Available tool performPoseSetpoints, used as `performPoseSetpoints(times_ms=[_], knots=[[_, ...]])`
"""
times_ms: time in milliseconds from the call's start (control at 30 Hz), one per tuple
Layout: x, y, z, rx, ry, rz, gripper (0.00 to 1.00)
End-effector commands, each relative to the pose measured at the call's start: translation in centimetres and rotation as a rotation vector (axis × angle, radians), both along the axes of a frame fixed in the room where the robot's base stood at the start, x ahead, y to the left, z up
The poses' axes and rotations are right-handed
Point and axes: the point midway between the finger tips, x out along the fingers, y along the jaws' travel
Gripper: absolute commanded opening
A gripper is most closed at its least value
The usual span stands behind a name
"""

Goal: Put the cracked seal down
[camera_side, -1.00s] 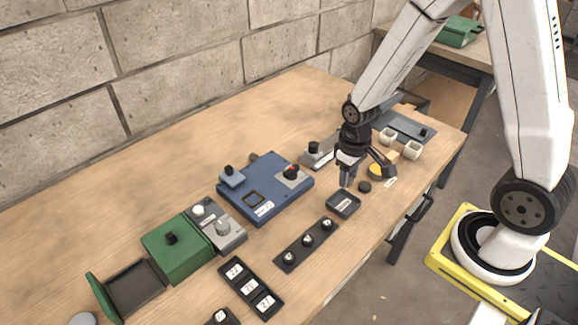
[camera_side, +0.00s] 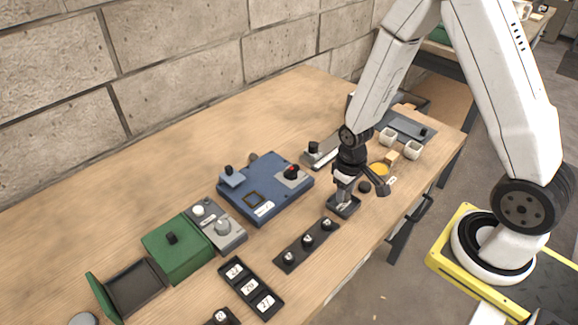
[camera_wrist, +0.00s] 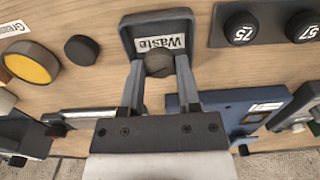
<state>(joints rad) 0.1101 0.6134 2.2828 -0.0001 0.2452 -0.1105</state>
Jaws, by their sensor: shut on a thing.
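My gripper (camera_wrist: 158,68) is shut on a dark round seal (camera_wrist: 158,62), which sits between the fingertips in the wrist view. No crack can be made out on it. The seal and fingertips are over the dark tray labelled "Waste" (camera_wrist: 156,22), near the label's edge. In the side view my gripper (camera_side: 344,198) is low, at the tray (camera_side: 356,208), and its fingers hide part of it. I cannot tell whether the seal touches the tray floor. Another black disc (camera_wrist: 82,48) lies loose on the table beside the tray; it also shows in the side view (camera_side: 365,187).
A yellow disc (camera_wrist: 31,65) lies beyond the loose black disc. A dark strip with numbered round pieces (camera_side: 290,259) is near the tray. A blue fixture (camera_side: 262,170) stands behind it. Green box (camera_side: 178,250) and number display (camera_side: 236,272) are farther left.

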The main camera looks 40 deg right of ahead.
Motion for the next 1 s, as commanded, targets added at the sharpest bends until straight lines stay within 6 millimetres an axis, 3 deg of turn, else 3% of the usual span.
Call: performPoseSetpoints(times_ms=[233,733,767,800,1000], knots=[[0.0,0.0,-1.9,0.0,0.001,0.0,0.13],[0.0,0.0,-2.5,0.0,0.0,0.0,0.13],[0.0,0.0,-2.5,0.0,-0.001,0.0,0.45],[0.0,0.0,-2.5,0.0,-0.001,0.0,0.56],[0.0,0.0,-2.4,0.0,-0.001,0.0,0.56]])
